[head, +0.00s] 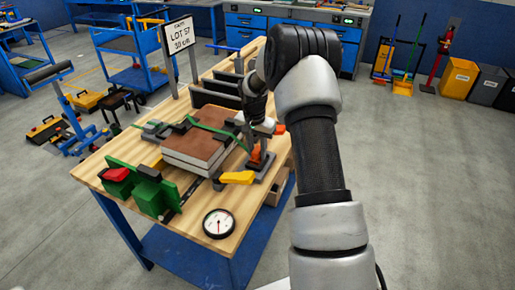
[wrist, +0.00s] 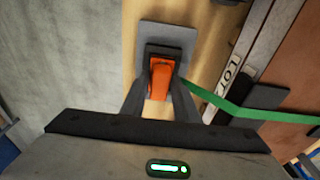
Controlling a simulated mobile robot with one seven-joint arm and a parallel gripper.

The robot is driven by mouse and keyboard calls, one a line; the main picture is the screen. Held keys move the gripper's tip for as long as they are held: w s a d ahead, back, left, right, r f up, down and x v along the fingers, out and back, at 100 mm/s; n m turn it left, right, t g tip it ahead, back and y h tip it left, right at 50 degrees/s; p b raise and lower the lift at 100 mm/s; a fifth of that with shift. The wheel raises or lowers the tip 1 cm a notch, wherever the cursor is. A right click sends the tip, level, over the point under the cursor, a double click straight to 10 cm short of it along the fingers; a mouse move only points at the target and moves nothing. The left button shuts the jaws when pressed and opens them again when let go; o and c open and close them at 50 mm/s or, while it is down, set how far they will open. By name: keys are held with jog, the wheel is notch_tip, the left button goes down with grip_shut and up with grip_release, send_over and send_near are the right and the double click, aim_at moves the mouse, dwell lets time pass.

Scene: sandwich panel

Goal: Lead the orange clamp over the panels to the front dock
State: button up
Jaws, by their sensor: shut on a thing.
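The orange clamp (head: 255,155) is at the right side of the panel stack, near the table's right edge. In the wrist view the clamp (wrist: 161,75) sits between my two fingers, above a grey plate (wrist: 180,32). My gripper (wrist: 160,92) is shut on it. A green strap (wrist: 225,106) runs from beside the clamp to the right in the wrist view; in the head view the strap (head: 212,128) lies over the panels (head: 192,140), which are brown-topped with pale layered sides. I cannot tell which part is the front dock. My arm partly hides the clamp's surroundings.
A green-and-red fixture (head: 120,178), a yellow-handled tool (head: 237,178) and a round dial gauge (head: 218,223) stand around the stack on the wooden table (head: 190,225). A lot sign (head: 180,38) and dark upright slots (head: 213,93) are behind. Bare tabletop shows at the front.

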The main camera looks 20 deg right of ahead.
jog(key=shift+f, duration=0.45)
jog(key=o, duration=1.2)
jog(key=shift+c, duration=0.2)
notch_tip(320, 180, up, 17)
jog(key=s+a, duration=0.1)
jog(key=shift+s+a+r, duration=0.15)
jog(key=shift+s+a, duration=0.1)
